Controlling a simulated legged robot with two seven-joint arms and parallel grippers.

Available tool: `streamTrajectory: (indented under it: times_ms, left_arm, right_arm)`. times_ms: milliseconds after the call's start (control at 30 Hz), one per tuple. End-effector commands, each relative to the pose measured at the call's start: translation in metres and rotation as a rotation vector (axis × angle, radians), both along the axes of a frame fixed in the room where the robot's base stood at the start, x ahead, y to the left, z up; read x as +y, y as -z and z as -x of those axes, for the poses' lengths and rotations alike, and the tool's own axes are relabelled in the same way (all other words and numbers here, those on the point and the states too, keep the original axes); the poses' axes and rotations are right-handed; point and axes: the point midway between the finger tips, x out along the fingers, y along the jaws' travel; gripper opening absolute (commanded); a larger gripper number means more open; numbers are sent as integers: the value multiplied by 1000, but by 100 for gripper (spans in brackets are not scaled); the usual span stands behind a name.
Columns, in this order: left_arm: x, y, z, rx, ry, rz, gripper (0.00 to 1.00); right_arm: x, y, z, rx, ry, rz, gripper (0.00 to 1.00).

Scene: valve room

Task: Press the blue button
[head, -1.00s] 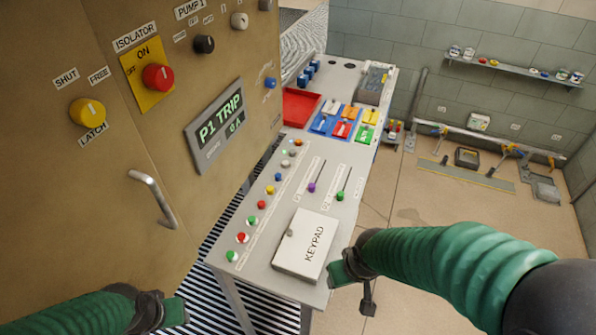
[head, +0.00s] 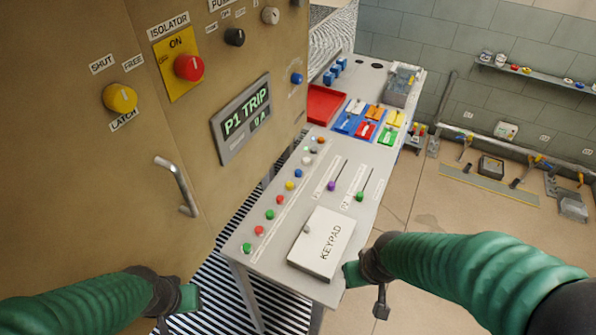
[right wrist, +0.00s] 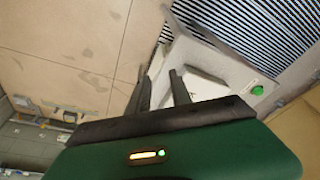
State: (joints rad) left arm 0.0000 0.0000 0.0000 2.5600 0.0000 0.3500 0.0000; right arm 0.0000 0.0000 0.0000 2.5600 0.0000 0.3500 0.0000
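A small round blue button (head: 298,173) sits in the slanting row of coloured buttons on the grey console, between a yellow button (head: 290,186) and a white one (head: 306,160). My right gripper (head: 354,274) is beside the console's near right corner, close to the keypad box and well apart from the blue button. In the right wrist view its two dark fingers (right wrist: 159,90) stand apart with nothing between them. My left gripper (head: 190,298) is low at the left, in front of the cabinet; its fingers are too small to judge.
A white keypad box (head: 322,243) lies on the console's near end. A tan cabinet (head: 70,190) with a projecting handle (head: 178,187) stands left of the console. It carries another blue knob (head: 296,78). Open floor (head: 430,215) lies to the right.

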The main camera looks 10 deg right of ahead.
Motion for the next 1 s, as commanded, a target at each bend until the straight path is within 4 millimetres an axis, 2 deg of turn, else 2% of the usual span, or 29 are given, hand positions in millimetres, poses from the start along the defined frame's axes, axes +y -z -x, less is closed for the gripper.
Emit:
streamTrajectory:
  times_ms: [33, 167, 1000]
  left_arm:
    - [0, 0, 0, 0, 0, 0, 36]
    - [0, 0, 0, 0, 0, 0, 36]
    - [0, 0, 0, 0, 0, 0, 36]
  right_arm:
    - [0, 0, 0, 0, 0, 0, 18]
    - [0, 0, 0, 0, 0, 0, 0]
    - [0, 0, 0, 0, 0, 0, 0]
